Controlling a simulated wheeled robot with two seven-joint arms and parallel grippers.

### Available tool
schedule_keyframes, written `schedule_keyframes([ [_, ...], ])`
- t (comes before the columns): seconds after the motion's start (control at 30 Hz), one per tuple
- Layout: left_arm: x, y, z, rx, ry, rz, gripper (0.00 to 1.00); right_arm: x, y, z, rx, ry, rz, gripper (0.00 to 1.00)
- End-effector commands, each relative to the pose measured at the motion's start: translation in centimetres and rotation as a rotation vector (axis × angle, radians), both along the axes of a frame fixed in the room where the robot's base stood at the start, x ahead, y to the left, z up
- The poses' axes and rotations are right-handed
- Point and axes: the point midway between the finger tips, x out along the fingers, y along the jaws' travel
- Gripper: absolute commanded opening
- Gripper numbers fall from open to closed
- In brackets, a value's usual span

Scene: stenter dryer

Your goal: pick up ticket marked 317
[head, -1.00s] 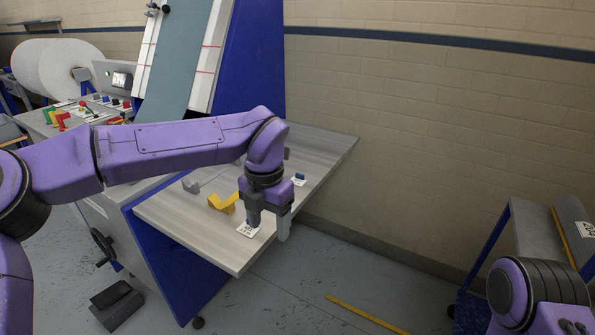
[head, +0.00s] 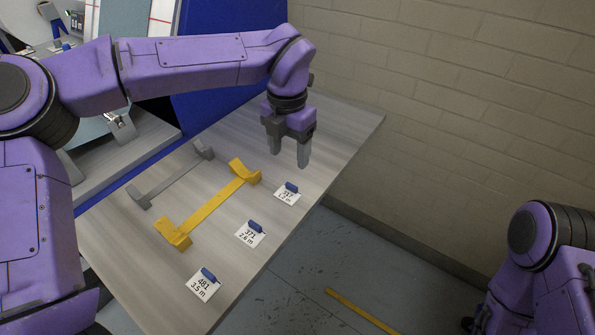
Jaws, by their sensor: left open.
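The ticket marked 317 (head: 287,196) is a small white card with a blue clip on its far edge. It lies flat on the grey table, the farthest of three tickets in a row. The ticket marked 371 (head: 249,235) and the ticket marked 481 (head: 202,287) lie nearer, each with a blue clip. My left gripper (head: 288,160) is open and empty, fingers pointing down, just beyond the 317 ticket and apart from it. My right arm shows at the lower right; its gripper is out of view.
A yellow bracket-like bar (head: 210,208) and a grey bar (head: 172,178) lie left of the tickets on the grey table (head: 130,255). A brick wall (head: 450,100) stands to the right. The table's far end is clear.

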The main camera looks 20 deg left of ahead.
Motion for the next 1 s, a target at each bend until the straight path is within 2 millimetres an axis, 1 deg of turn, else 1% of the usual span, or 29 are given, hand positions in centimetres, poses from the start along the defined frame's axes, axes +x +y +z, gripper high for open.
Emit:
schedule_keyframes([
  [0.2,0.0,0.0,-3.9,0.001,0.004,-0.002,0.64,-0.1,0.0,-0.2,0.0,0.002,0.0,0.43],
  [0.37,0.1,-0.2,-5.7,0.001,0.003,-0.004,0.64,-0.1,0.0,-0.1,0.0,0.002,0.0,0.43],
  [0.6,0.3,-0.4,-9.8,0.001,0.003,-0.005,0.64,-0.1,0.0,0.1,0.0,0.001,0.0,0.43],
  [0.7,0.3,-0.4,-10.4,0.0,0.001,-0.004,0.64,-0.1,0.0,0.1,0.0,0.001,0.0,0.43],
  [0.87,0.3,-0.4,-10.5,0.0,0.0,-0.004,0.64,0.0,0.0,0.1,0.0,0.001,0.0,0.43],
  [0.9,0.3,-0.4,-10.5,0.0,0.001,-0.004,0.61,0.0,0.0,0.1,0.0,0.001,0.0,0.43],
  [1.0,0.3,-0.4,-10.5,0.0,0.001,-0.004,0.3,0.0,0.0,0.1,0.001,0.001,0.0,0.43],
])
